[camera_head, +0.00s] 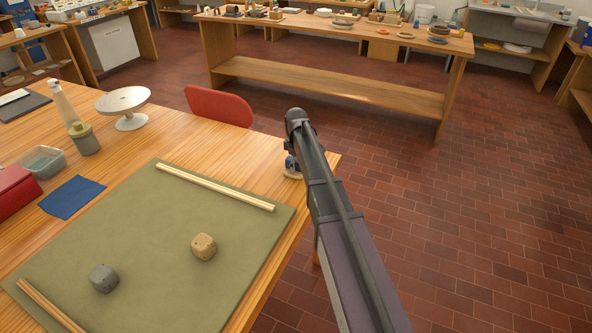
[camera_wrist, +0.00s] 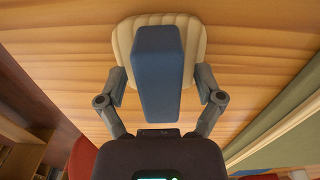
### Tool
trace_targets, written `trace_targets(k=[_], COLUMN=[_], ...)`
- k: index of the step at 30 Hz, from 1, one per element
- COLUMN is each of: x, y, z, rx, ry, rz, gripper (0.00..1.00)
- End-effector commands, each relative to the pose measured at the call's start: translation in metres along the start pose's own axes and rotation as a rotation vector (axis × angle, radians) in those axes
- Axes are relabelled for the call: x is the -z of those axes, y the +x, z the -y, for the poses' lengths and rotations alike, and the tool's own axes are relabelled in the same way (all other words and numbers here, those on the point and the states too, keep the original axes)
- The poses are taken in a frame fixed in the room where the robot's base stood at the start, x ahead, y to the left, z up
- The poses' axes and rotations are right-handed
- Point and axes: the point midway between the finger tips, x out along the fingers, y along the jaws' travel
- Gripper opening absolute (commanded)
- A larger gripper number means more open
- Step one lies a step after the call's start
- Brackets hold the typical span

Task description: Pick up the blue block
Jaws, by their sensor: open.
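My gripper (camera_wrist: 160,82) is open, with one finger on each side of the block. Gaps show between the fingers and the block's sides, so it is not gripped. In the head view my arm reaches to the table's right edge, where the cream pad (camera_head: 293,177) shows in part. My arm hides most of the block and gripper there.
A green mat (camera_head: 150,235) holds a grey cube (camera_head: 104,278), a tan cube (camera_head: 204,247) and two wooden strips. A white turntable (camera_head: 124,101), a grey jar (camera_head: 84,139) and a blue cloth (camera_head: 72,197) lie further left. A red chair (camera_head: 219,105) stands behind the table.

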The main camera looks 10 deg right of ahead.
Motion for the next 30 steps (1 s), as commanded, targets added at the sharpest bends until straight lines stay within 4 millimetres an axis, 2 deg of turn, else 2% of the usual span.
trace_targets(k=[13, 14, 22, 23, 30], x=[0.0002, 0.0002, 0.0013, 0.0013, 0.0012], y=[-0.0004, -0.0004, -0.0004, -0.0003, -0.0004], z=[0.0001, 0.0001, 0.001, 0.001, 0.0007], rx=[0.0, 0.0, 0.0, 0.0, 0.0], ry=[0.0, 0.0, -0.001, -0.001, -0.001], rz=[0.0, 0.0, 0.0, 0.0, 0.0], gripper=[0.86, 0.83, 0.03, 0.0, 0.0])
